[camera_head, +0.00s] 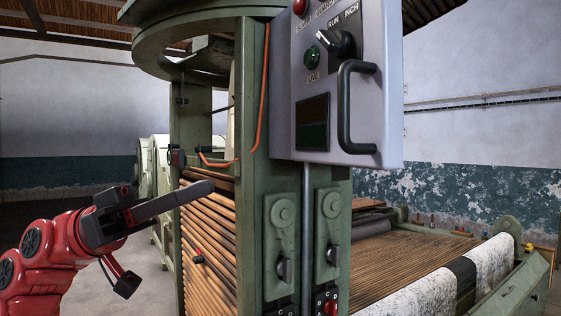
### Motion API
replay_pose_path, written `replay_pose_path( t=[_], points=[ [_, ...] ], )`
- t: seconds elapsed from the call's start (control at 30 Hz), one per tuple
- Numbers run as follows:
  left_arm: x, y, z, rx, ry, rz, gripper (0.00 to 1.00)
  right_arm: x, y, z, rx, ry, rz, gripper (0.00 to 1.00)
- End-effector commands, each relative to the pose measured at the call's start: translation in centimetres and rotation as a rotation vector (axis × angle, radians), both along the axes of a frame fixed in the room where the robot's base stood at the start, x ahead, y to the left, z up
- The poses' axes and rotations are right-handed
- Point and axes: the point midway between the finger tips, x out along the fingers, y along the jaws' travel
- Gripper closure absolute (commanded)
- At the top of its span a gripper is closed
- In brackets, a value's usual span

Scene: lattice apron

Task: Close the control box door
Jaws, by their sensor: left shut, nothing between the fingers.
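The control box (300,60) is a pale grey cabinet mounted high on a green post, at the upper right of centre in the head view. My right gripper is out of view.
The green post (251,200) with levers (282,238) stands below the box. An orange cable (263,95) runs down it. Stacked wooden slats (205,240) lie behind my left gripper. A slatted apron (400,262) and white roll (430,292) extend right.

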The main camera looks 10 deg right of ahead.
Motion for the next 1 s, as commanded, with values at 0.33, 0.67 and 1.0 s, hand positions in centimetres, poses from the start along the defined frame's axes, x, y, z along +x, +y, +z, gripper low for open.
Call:
replay_pose_path(
  t=[0.33,0.67,1.0],
  points=[
    [-3.4,-3.0,1.6,0.019,-0.047,-0.045,1.0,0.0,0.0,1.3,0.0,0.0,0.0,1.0],
    [-6.0,-8.9,4.0,0.017,-0.041,-0.043,1.0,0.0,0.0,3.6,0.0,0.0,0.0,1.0],
    [-7.2,-11.7,5.0,0.017,-0.041,-0.039,1.0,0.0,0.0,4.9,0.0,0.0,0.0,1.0]
  ],
)
